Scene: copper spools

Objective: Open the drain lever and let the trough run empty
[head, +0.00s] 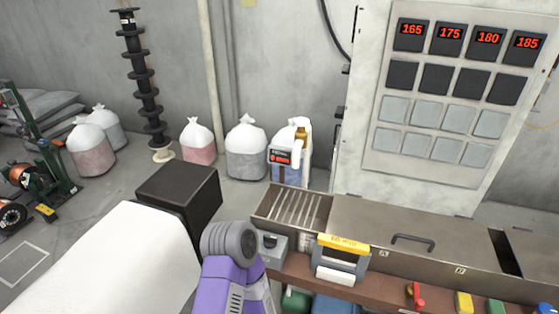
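The long metal trough (365,222) runs from the middle to the lower right. Its left end is open over a slatted rack, a flat lid with a dark handle (413,242) covers the middle, and a dark opening shows farther right. A red lever-like part (416,294) sits on the brown front ledge below the trough; I cannot tell whether it is the drain lever or how it is set. No water or outflow is visible. A purple and grey arm part is at the bottom middle, left of the trough. Neither gripper's fingers show.
A yellow-topped frame (342,243) and a grey box (273,246) stand at the trough's front. Yellow (463,303), green and blue pieces sit right of the red part. A tall cabinet with red displays (411,31) stands behind. White bags (246,140) line the wall.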

